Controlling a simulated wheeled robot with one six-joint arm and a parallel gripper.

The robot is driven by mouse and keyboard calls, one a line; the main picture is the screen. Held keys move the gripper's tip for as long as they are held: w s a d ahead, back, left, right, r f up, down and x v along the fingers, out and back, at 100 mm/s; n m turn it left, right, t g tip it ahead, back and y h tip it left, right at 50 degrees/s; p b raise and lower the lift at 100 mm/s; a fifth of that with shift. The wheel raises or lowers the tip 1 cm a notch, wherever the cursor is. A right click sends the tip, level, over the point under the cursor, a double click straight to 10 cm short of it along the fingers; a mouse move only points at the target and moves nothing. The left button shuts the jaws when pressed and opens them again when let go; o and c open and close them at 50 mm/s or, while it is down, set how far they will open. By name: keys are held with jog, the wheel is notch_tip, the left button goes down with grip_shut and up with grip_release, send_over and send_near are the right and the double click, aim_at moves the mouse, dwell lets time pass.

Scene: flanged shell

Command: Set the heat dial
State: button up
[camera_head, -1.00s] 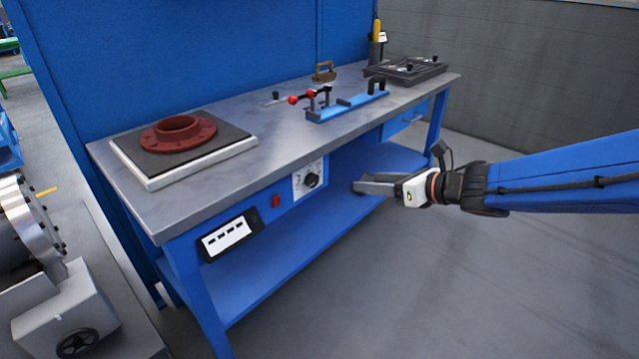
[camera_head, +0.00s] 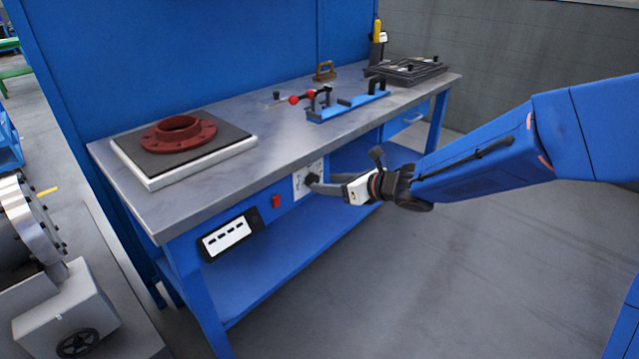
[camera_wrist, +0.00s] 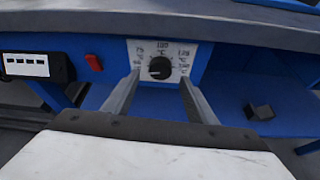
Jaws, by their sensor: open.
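The heat dial is a black knob (camera_wrist: 160,68) on a white marked plate (camera_wrist: 178,48) on the bench's blue front panel. In the head view the knob (camera_head: 311,179) shows just left of my gripper's tips. My gripper (camera_wrist: 157,90) is open, with one finger to each side of the knob in the wrist view. Whether the fingertips reach the knob's depth I cannot tell. In the head view my gripper (camera_head: 322,186) comes from the right, and part of the plate shows beside it. A light pointer mark shows on the knob; its exact reading is too small to tell.
The bench top (camera_head: 260,135) overhangs above, bearing a red flanged part (camera_head: 178,134) on a dark plate and a blue clamp fixture (camera_head: 345,105). A lower shelf (camera_head: 290,248) runs below.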

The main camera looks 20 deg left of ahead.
aim_at(312, 181)
jog(key=x, duration=0.4)
jog(key=c, duration=1.1)
